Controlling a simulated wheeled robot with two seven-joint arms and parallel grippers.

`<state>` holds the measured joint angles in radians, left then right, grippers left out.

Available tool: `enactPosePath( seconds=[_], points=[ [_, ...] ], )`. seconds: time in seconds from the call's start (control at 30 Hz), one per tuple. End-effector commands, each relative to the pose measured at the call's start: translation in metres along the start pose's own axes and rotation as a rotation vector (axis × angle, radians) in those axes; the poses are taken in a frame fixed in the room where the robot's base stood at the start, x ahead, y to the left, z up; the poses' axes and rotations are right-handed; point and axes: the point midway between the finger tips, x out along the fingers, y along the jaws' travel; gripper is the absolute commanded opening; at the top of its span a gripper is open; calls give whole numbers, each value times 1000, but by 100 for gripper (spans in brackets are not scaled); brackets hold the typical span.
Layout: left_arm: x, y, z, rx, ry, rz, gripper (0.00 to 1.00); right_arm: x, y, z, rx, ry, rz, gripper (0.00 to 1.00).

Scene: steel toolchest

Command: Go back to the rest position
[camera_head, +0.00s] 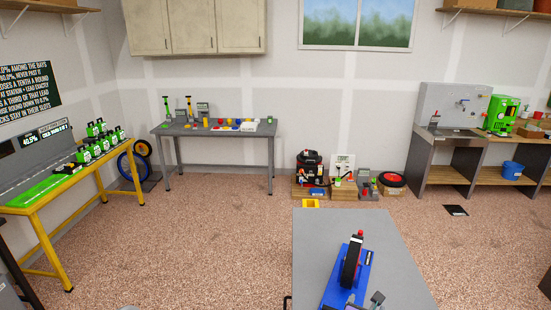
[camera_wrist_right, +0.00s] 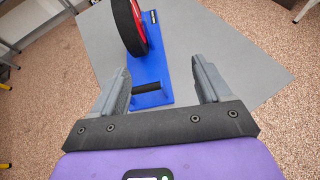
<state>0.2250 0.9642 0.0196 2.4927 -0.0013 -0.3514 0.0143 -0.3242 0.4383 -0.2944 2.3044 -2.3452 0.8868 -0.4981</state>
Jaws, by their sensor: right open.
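My right gripper (camera_wrist_right: 162,78) is open in the right wrist view, its two grey fingers well apart and nothing gripped. Beyond the fingers is a blue stand (camera_wrist_right: 158,66) on a grey table (camera_wrist_right: 205,35). A black wheel with a red face (camera_wrist_right: 131,22) stands upright on it, and a short dark bar (camera_wrist_right: 147,88) shows between the fingers. In the head view, the blue stand (camera_head: 336,290) and wheel (camera_head: 351,262) are at the bottom, right of centre. A small grey piece near the stand's lower right may be a fingertip; I cannot tell. My left gripper is not in view.
The grey table (camera_head: 335,225) has free surface around the stand. A yellow bench (camera_head: 38,207) stands at the left, a grey workbench (camera_head: 215,129) at the back, and a sink unit (camera_head: 440,145) at the right. Open speckled floor (camera_head: 190,245) lies between.

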Motion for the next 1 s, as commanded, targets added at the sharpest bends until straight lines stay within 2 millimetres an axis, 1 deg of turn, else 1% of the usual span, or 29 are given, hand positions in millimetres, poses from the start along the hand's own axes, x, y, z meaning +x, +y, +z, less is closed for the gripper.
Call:
enactPosePath(
  seconds=[0.03,0.17,0.27,0.3,0.37,0.4,0.47,0.5,0.57,0.6,0.7,0.8,0.87,0.9,0.97,1.0],
  points=[
    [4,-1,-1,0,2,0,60,4,-5,-18,26,48,-22,77],
    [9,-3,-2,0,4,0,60,6,-19,-60,114,177,-89,77],
    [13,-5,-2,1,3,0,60,5,-29,-96,197,285,-149,77],
    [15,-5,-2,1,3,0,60,4,-34,-112,237,332,-179,77],
    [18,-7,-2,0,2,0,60,0,-40,-139,302,409,-226,77],
    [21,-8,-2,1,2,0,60,-4,-44,-158,353,465,-264,77],
    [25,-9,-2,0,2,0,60,-12,-49,-190,443,557,-329,77],
    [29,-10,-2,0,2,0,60,-19,-52,-214,516,622,-381,77],
    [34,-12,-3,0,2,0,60,-31,-53,-248,637,721,-467,77],
    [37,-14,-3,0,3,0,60,-41,-52,-270,723,783,-526,77],
    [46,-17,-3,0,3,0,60,-64,-46,-317,948,913,-685,77],
    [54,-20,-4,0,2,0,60,-85,-34,-354,1185,1007,-848,77],
    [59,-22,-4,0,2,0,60,-94,-26,-373,1334,1042,-950,77],
    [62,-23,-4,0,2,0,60,-99,-20,-384,1436,1057,-1019,77],
    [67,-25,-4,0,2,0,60,-104,-11,-398,1590,1063,-1124,77],
    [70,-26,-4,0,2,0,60,-106,-6,-407,1694,1057,-1194,77]
  ],
)
